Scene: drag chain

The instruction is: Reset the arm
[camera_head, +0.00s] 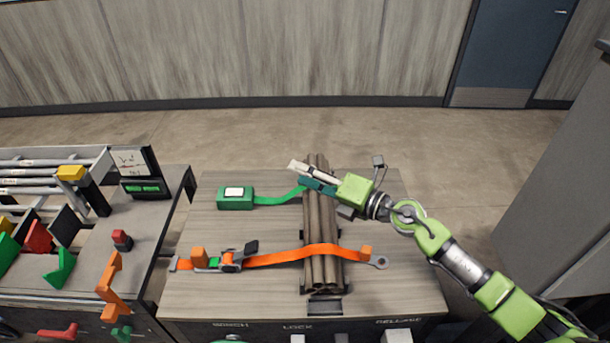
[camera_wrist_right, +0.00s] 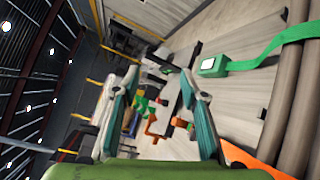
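My right arm (camera_head: 460,265) reaches in from the lower right in the head view. Its gripper (camera_head: 300,174) is above the far end of a bundle of brown pipes (camera_head: 318,225), with its fingers pointing left. In the right wrist view the two fingers (camera_wrist_right: 158,85) are spread, with nothing between them. The bundle (camera_wrist_right: 293,95) is at the right edge of that view. My left arm and gripper are not in view.
On the wooden table (camera_head: 400,295), an orange strap (camera_head: 280,257) with a ratchet (camera_head: 231,262) crosses the pipes. A green box (camera_head: 235,198) has a green strap (camera_head: 275,200) running toward them. A cluttered grey bench (camera_head: 140,240) stands left. A grey cabinet (camera_head: 560,200) is at right.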

